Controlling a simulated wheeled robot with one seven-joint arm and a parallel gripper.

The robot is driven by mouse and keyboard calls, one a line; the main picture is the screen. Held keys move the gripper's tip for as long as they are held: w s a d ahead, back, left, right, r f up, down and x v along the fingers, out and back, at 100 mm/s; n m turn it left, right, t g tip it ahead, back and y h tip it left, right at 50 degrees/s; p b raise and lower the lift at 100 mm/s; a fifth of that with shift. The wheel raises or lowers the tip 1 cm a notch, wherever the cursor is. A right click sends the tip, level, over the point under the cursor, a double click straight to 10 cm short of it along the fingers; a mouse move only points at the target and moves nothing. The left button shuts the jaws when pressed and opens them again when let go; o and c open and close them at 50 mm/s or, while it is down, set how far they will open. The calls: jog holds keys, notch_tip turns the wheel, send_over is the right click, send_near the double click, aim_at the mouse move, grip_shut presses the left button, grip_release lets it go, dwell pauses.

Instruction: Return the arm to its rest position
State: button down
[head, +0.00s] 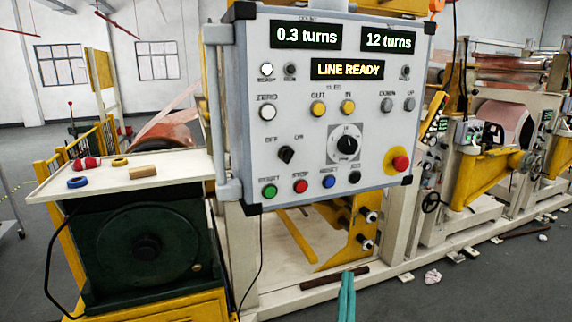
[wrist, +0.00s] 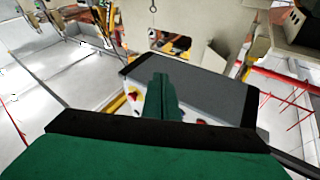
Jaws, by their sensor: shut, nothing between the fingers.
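My gripper (head: 346,296) shows as narrow teal fingers at the bottom of the head view, below the control panel (head: 225,110). In the wrist view the green fingers (wrist: 160,92) are pressed together with nothing between them. There they overlap the grey box (wrist: 208,92) behind them, with dark ends and a few coloured buttons at its lower edge. I cannot tell how far the fingers are from it. The rest of my arm is mostly out of the head view. The panel's displays read "0.3 turns", "12 turns" and "LINE READY".
A pale tabletop (head: 128,180) at left carries a red roll (head: 86,163), a blue ring (head: 77,182), a yellow ring (head: 120,161) and a small tan block (head: 143,172). Yellow and cream machinery (head: 490,160) fills the right. Grey floor (head: 480,290) is open at lower right.

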jog(key=s+a+f+n+g+y, duration=0.1)
jog(key=s+a+f, duration=0.3)
jog(key=s+f, duration=0.5)
jog(key=s+a+f+n+g+y, duration=0.15)
jog(key=s+a+f, duration=0.35)
jog(key=f, duration=0.7)
jog(key=s+a+f+g, duration=0.1)
jog(key=s+f, duration=0.1)
jog(key=s, duration=0.6)
jog(key=s+a+f+n+g+y, duration=0.1)
jog(key=s+a+f, duration=0.1)
jog(key=s, duration=0.7)
jog(key=s+a+f+n+g+y, duration=0.1)
jog(key=s+a+f, duration=0.1)
jog(key=s, duration=0.7)
jog(key=shift+f, duration=0.25)
jog(key=shift+w, duration=0.1)
